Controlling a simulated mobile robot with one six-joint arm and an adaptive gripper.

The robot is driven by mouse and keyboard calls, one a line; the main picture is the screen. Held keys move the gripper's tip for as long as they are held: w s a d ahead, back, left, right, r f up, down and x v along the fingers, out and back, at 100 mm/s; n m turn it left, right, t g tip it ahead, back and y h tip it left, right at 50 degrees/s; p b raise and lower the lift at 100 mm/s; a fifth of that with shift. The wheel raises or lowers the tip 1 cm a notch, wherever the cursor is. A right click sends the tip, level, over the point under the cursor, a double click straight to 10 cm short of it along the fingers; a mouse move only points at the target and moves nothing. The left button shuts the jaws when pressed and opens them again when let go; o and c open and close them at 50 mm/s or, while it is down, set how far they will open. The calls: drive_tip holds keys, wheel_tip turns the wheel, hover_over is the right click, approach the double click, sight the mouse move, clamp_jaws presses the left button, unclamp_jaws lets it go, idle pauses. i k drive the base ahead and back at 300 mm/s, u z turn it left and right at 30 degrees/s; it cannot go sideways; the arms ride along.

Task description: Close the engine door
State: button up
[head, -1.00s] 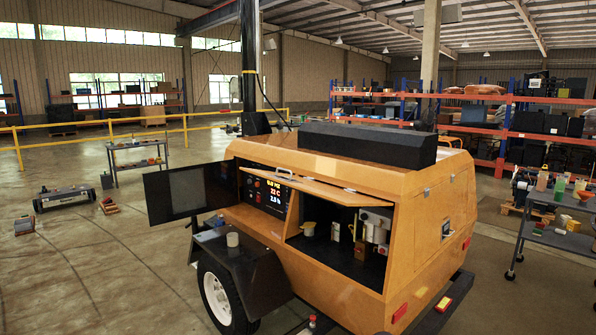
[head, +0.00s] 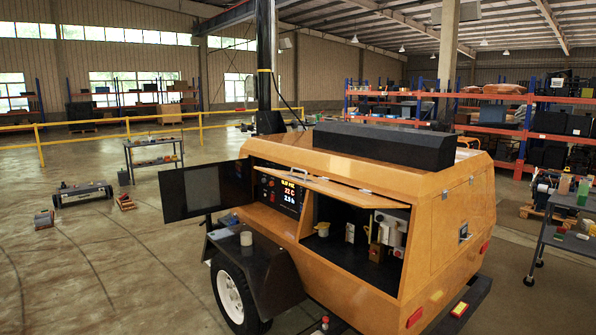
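The orange light tower trailer (head: 350,262) fills the right half of the head view. Its engine door (head: 345,188) is a long orange flap hinged along the top edge. It stands raised and tilted outward, with a small handle (head: 299,172) at its left end. Below it the engine compartment (head: 340,236) is open, with yellow, white and dark parts inside. My gripper is not in the view.
A dark panel door (head: 190,190) stands swung open left of the lit control panel (head: 279,194). The black fender (head: 255,262), with a light cup on it, and wheel jut out below. A cart (head: 570,230) stands right. Open floor lies left.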

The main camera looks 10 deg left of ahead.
sight(360, 199)
drive_tip(key=u, duration=0.05)
drive_tip(key=i, duration=1)
drive_tip(key=z, duration=0.05)
